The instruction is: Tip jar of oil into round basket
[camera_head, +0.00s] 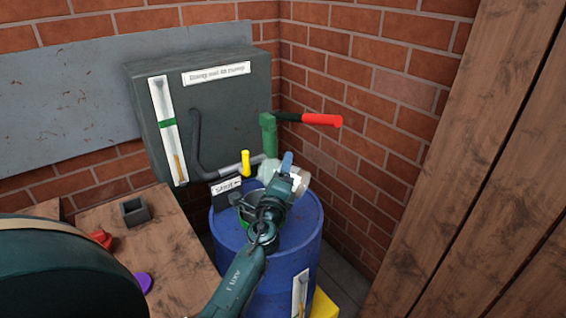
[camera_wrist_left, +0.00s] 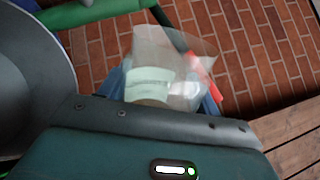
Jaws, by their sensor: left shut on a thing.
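My left gripper (camera_head: 286,172) is shut on a pale, see-through jar (camera_head: 299,180) above the top of a blue barrel (camera_head: 232,240). The jar looks tilted, with its length slanting across the fingers. In the left wrist view the jar (camera_wrist_left: 181,62) has a pale green label and sits between the blue fingers (camera_wrist_left: 164,96). A dark round vessel with a green band, likely the round basket (camera_head: 243,218), is on the barrel, partly hidden behind my gripper. I cannot tell whether oil is flowing. My right gripper is not in view.
A green post (camera_head: 268,135) with a red-handled lever (camera_head: 321,120) rises behind the jar. A dark grey cabinet (camera_head: 225,110) stands against the brick wall. A wooden table (camera_head: 165,240) at left holds a small grey box (camera_head: 135,211) and a purple disc (camera_head: 143,282).

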